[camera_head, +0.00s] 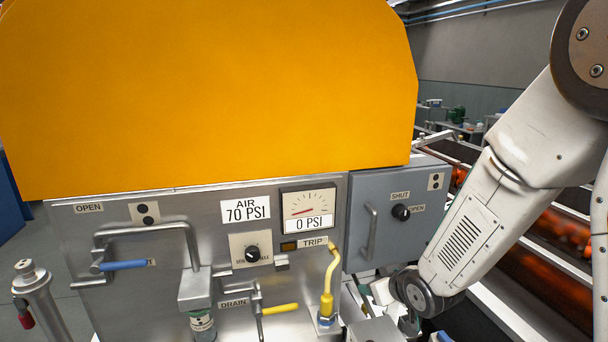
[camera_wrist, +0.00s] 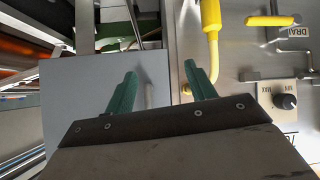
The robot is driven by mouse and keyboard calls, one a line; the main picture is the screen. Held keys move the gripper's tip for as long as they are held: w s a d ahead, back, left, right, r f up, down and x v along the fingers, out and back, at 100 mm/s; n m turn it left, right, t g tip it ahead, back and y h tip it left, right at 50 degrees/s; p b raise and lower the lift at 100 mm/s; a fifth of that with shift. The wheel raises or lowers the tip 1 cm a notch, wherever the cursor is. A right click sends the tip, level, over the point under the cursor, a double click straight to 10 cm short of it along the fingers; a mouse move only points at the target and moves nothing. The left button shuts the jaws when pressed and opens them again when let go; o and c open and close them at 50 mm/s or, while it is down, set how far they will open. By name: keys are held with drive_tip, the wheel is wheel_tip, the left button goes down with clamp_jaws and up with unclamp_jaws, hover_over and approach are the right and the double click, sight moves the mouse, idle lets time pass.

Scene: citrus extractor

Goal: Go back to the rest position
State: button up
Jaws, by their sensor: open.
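My gripper (camera_wrist: 160,82) shows in the wrist view with its two green fingers apart and nothing between them. Behind the fingers are the face of the grey switch box (camera_wrist: 85,115) and the steel panel with the yellow hose (camera_wrist: 212,45). In the head view my arm comes down from the upper right. The gripper end is low, in front of and below the grey switch box (camera_head: 395,215), and mostly hidden behind my wrist. I cannot tell how close the fingers are to the panel.
The steel panel (camera_head: 90,235) carries pipes, a drain valve with a yellow handle (camera_head: 280,309), a knob (camera_head: 252,254) and a gauge (camera_head: 308,207) reading 0 PSI. An orange hood (camera_head: 210,90) stands above. A conveyor with orange fruit (camera_head: 560,255) runs at the right behind my arm.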

drive_tip(key=s+d+r+m+g+h, duration=0.35)
drive_tip(key=s+d+r, duration=0.45)
drive_tip(key=s+r, duration=0.4)
drive_tip(key=s+r+m+g, duration=0.1)
drive_tip(key=s+r+g, duration=0.1)
drive_tip(key=s, duration=0.8)
drive_tip(key=s+r+g, duration=0.3)
drive_tip(key=s+r, duration=0.2)
drive_tip(key=s, duration=0.5)
drive_tip(key=shift+s+d+m, duration=0.25)
drive_tip(key=shift+d+m, duration=0.05)
drive_tip(key=shift+m, duration=0.05)
drive_tip(key=shift+y, duration=0.25)
